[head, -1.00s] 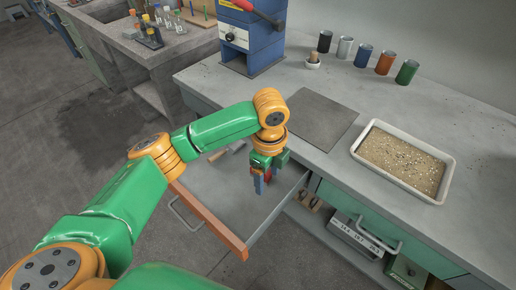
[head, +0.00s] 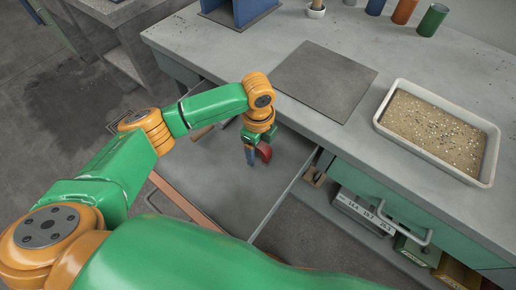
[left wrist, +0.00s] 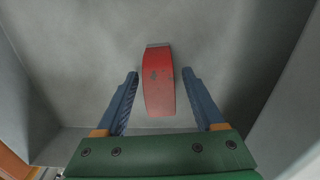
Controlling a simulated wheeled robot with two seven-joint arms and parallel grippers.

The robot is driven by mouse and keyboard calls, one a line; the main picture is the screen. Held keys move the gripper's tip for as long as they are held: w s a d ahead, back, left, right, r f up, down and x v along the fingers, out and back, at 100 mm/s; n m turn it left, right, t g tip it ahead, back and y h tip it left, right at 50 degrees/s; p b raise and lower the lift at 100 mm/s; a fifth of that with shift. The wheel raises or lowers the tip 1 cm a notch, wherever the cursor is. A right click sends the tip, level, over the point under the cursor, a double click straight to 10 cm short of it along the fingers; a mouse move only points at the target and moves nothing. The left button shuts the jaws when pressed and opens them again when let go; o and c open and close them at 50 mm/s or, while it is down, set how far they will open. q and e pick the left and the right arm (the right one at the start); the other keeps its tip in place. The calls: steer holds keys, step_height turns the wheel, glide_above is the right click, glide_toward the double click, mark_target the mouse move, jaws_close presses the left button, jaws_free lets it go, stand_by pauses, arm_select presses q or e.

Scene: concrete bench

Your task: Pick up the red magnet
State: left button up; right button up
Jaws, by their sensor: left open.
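The red magnet (left wrist: 158,88) lies in the open drawer, a red block with a grey end, seen in the left wrist view. It also shows in the head view (head: 265,151), partly hidden by my left gripper (head: 253,158). In the left wrist view the blue fingers of my left gripper (left wrist: 160,74) are open, one on each side of the magnet, with a gap at both sides. I cannot tell how far the fingertips are above the drawer floor. My right gripper is not in view.
The drawer (head: 215,170) has side walls close around the gripper. A wooden-handled thing (head: 202,133) lies near its back. On the bench are a dark plate (head: 325,80), a tray of sand (head: 440,130) and several coloured cups. A bin with labels (head: 365,212) sits below.

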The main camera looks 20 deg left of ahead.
arm_select(q)
jaws_close()
stand_by(1.4)
